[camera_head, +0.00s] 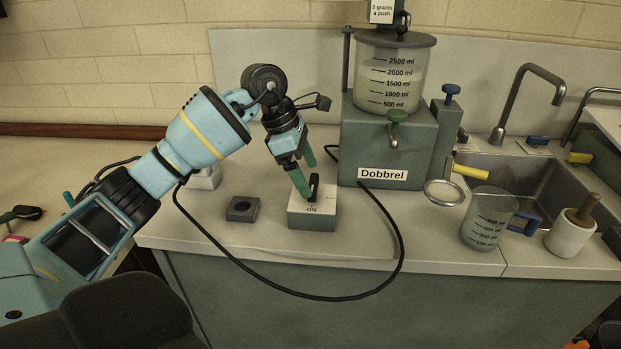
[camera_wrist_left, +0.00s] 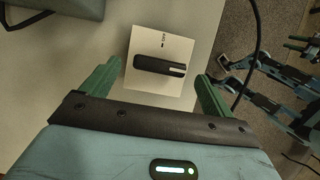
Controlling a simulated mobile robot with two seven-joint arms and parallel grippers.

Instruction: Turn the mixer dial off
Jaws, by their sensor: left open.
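The mixer dial is a black bar knob (camera_head: 313,188) on a small box (camera_head: 312,220) with a pale top, on the counter in front of the mixer. "ON" is printed at the box's front edge. In the left wrist view the knob (camera_wrist_left: 160,67) lies lengthwise, with its light mark at the end toward the counter's front, the ON side. A small label and tick sit on another side of the box top. My left gripper (camera_head: 306,178) is open above the box. In the left wrist view its green fingers (camera_wrist_left: 158,78) appear on either side of the knob; contact cannot be told.
The Dobbrel mixer (camera_head: 388,140) stands behind the box. A dark square block (camera_head: 242,209) lies to the left. A black cable (camera_head: 330,299) loops over the counter front. A sieve (camera_head: 444,192), measuring jug (camera_head: 488,220) and mortar (camera_head: 570,236) stand near the sink (camera_head: 520,183) at right.

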